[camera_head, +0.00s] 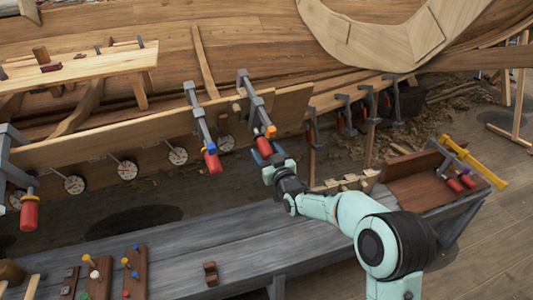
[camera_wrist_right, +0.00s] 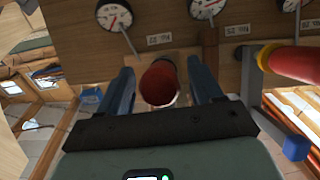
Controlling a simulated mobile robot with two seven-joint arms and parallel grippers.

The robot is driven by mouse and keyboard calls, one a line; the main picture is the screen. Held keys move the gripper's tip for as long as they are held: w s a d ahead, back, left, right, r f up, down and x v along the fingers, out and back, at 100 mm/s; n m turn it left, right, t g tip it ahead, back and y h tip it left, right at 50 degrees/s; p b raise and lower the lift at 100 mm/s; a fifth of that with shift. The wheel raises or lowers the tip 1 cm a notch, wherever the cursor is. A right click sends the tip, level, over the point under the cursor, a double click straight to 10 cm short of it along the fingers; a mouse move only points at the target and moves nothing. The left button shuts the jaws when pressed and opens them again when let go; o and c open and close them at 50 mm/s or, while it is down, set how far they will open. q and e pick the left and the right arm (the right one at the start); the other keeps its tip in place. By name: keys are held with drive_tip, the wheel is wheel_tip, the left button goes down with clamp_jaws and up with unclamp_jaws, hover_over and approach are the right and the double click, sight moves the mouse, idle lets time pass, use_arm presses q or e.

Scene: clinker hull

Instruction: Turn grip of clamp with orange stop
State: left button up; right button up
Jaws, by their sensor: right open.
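The clamp with the orange stop (camera_head: 270,131) is fixed on the hull plank, its grey bar (camera_head: 252,97) slanting down toward me. In the right wrist view a red grip (camera_wrist_right: 158,83) points end-on toward the camera between my two blue fingers (camera_wrist_right: 158,92). The fingers are open, with a gap on each side of the grip. The orange stop does not show in the wrist view. My left gripper is not in view.
A neighbouring clamp with a blue stop and red grip (camera_head: 212,161) hangs close on the left; its grip also shows in the wrist view (camera_wrist_right: 297,64). Dial gauges (camera_head: 178,156) line the plank. A grey bench (camera_head: 190,240) lies below, holding pegged boards (camera_head: 134,271).

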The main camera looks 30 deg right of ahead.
drive_tip(key=c, duration=1)
drive_tip(key=shift+m+y+b, duration=0.6)
drive_tip(key=shift+m+b, duration=0.05)
drive_tip(key=shift+m, duration=0.05)
drive_tip(key=shift+m+y, duration=0.8)
drive_tip(key=m+t+y+p, duration=0.1)
drive_tip(key=m+y+p, duration=0.1)
drive_tip(key=m+p, duration=0.1)
drive_tip(key=shift+y, duration=0.4)
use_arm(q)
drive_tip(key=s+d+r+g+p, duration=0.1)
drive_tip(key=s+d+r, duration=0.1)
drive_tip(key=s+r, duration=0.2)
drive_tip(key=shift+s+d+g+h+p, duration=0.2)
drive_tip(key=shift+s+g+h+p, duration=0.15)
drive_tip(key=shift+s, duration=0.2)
use_arm(e)
drive_tip(key=shift+m+t+y, duration=0.6)
drive_tip(key=shift+m+y, duration=0.2)
drive_tip(key=shift+m, duration=0.8)
